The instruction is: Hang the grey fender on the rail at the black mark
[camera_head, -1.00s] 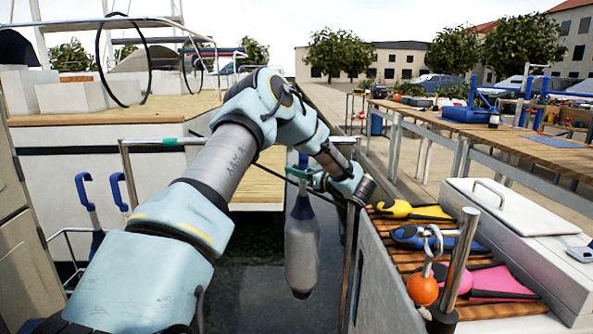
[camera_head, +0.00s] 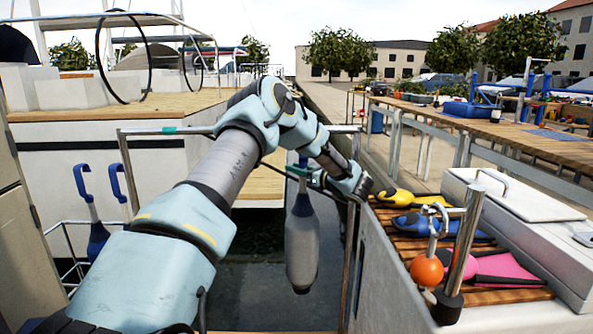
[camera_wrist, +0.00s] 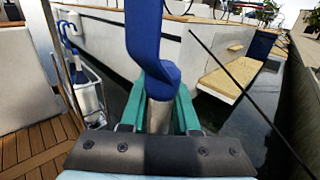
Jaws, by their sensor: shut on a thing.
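The grey fender (camera_head: 302,248) hangs below my gripper (camera_head: 302,172) in the head view, nearly upright, over the dark gap of water. In the wrist view my green fingers (camera_wrist: 160,108) are closed about its neck, with the blue hook part (camera_wrist: 150,50) rising above them. The metal rail (camera_head: 190,130) runs across behind my arm, with a green band (camera_head: 168,130) on its left part. My arm hides its middle. The fender is below the rail's top bar. I cannot tell whether the hook touches the bar. I cannot make out the black mark.
Other blue-hooked fenders (camera_head: 92,222) stand in a wire rack at left. At right, a slatted bench holds yellow, blue and pink items, an orange ball (camera_head: 427,270), a metal post (camera_head: 466,240) and a white box (camera_head: 530,225). The boat's hull lies behind the rail.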

